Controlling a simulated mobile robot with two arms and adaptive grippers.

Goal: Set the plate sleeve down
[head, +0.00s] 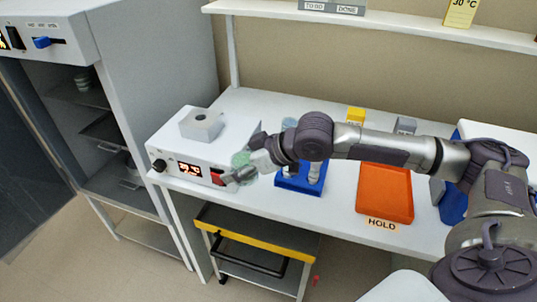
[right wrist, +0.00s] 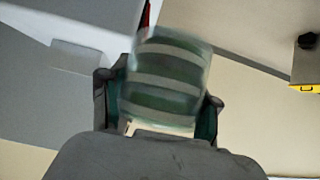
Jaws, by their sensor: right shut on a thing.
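The plate sleeve (right wrist: 163,80) is a see-through stack with green and pale bands, blurred in the right wrist view. It sits between the two fingers of my right gripper (right wrist: 157,108), which is shut on it. In the head view the green sleeve (head: 240,160) shows in part at my right gripper (head: 243,163), in front of the right end of a white heater box with a red display (head: 180,160). The gripper hides part of the sleeve. I cannot tell whether the sleeve touches anything below. My left gripper is not in view.
A blue rack (head: 288,183) stands right of the gripper, partly behind my arm. An orange tray (head: 384,192) lies further right, above a HOLD label (head: 382,224). A grey block (head: 202,124) sits on the heater box. A yellow-edged cart (head: 255,232) stands below the bench.

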